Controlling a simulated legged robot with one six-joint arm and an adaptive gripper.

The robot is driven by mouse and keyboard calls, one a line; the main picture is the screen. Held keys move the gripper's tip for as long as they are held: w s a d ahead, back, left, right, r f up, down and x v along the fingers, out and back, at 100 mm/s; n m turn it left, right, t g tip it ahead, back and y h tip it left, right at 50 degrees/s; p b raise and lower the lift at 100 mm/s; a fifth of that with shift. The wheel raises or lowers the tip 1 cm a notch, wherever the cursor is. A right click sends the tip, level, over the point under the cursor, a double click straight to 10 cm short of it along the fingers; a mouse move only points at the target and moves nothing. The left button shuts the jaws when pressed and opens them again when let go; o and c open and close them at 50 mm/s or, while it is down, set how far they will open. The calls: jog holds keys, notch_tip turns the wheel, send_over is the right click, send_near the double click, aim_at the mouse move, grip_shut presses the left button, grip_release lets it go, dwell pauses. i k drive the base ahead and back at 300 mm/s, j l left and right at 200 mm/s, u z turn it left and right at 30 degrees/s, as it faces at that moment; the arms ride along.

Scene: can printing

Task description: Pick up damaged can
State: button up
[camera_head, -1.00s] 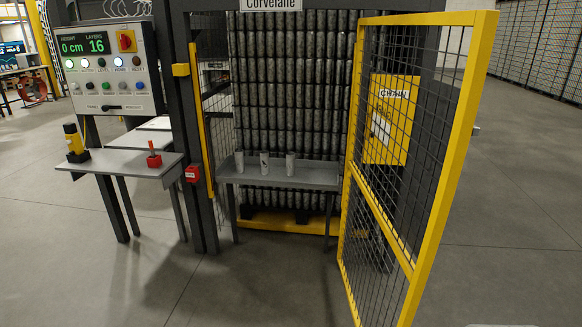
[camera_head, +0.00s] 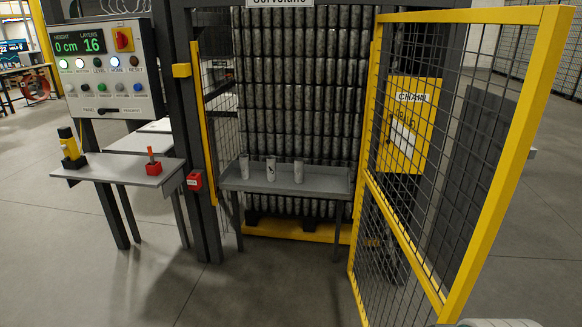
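Three small light-grey cans stand upright in a row on a grey shelf tray (camera_head: 325,183) in front of the open gate. They are the left can (camera_head: 244,168), the middle can (camera_head: 271,169) and the right can (camera_head: 298,171). The middle can shows a dark mark on its side; I cannot tell at this size whether it is a dent or print. The other two look plain. My gripper is not in view; only a small pale piece, perhaps of my arm, shows at the bottom right edge.
The yellow mesh gate (camera_head: 447,298) stands open on the right of the tray. Stacked cans (camera_head: 300,80) fill the space behind. A control panel (camera_head: 105,70) and a side shelf (camera_head: 118,170) with a yellow-black device stand left. Floor in front is clear.

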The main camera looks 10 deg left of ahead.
aim_at(298, 162)
jog(key=i+j+u, duration=0.1)
jog(key=i+j, duration=0.2)
jog(key=i, duration=0.5)
jog(key=i+j+u, duration=0.1)
jog(key=i+j, duration=0.15)
jog(key=i, duration=0.6)
jog(key=i+j+u, duration=0.1)
jog(key=i, duration=0.7)
jog(key=i+j+u, duration=0.1)
jog(key=i, duration=0.75)
jog(key=j, duration=0.1)
